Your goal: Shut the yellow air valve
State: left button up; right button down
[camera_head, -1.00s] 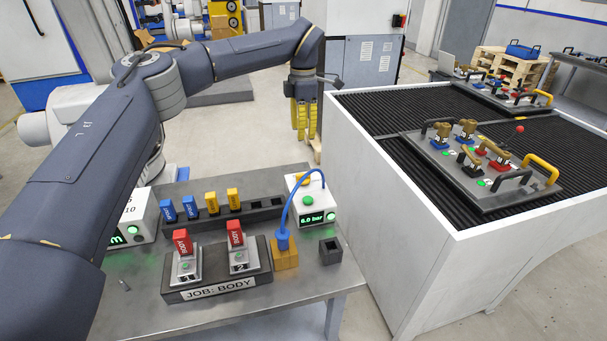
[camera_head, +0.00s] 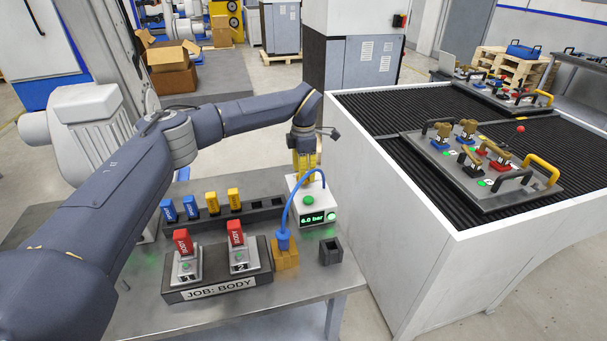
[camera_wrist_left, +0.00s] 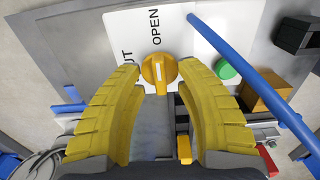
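The line lies along the direction of OPEN. The valve belongs to the white box (camera_head: 313,212), whose display reads 6.0 bar. In the head view my gripper hides the knob. My left gripper (camera_head: 305,176) points down at the box top. In the wrist view its yellow fingers (camera_wrist_left: 160,68) are apart, one on each side of the knob; contact is unclear. My right gripper is out of view.
A blue hose (camera_head: 293,205) arches from the box to an orange block (camera_head: 286,253), close beside the gripper. A dark rack (camera_head: 232,216) with blue and yellow pieces and a fixture (camera_head: 217,283) with red tags stand on the bench. A white table (camera_head: 390,215) stands right.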

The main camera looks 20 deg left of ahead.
pick_arm(q)
jog(key=shift+f, duration=0.3)
grip_shut()
dwell(0.3)
